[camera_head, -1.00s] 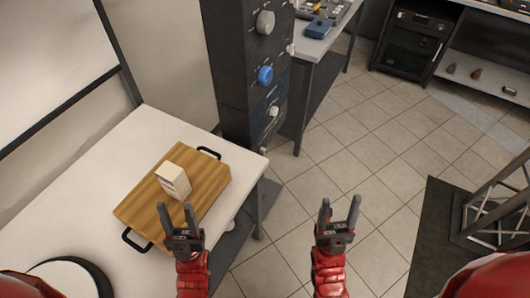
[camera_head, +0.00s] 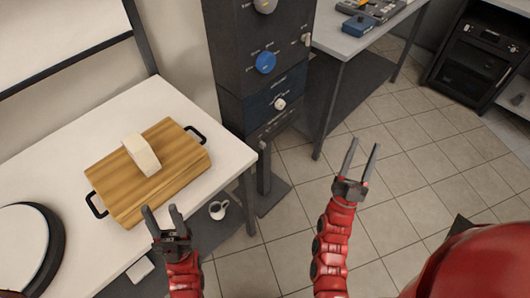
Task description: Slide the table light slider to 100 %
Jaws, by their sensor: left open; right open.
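A dark control column (camera_head: 228,75) stands behind the white table, with small labels too blurred to read. On its front are a white knob (camera_head: 280,104) on a bluish panel, a smaller pale knob (camera_head: 263,145) below it, and a blue dial (camera_head: 265,62) above. I cannot tell which control is the table light slider. My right gripper (camera_head: 363,160) is open and empty, right of the column and apart from it. My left gripper (camera_head: 160,222) is open and empty by the front edge of the wooden board, apart from the column.
The white table (camera_head: 100,118) holds a wooden board (camera_head: 185,160) with a pale block (camera_head: 141,155) on it, and a round white-topped thing (camera_head: 22,245). A white mug (camera_head: 219,209) is below the table. A grey bench (camera_head: 350,42) stands behind right. Tiled floor is free at right.

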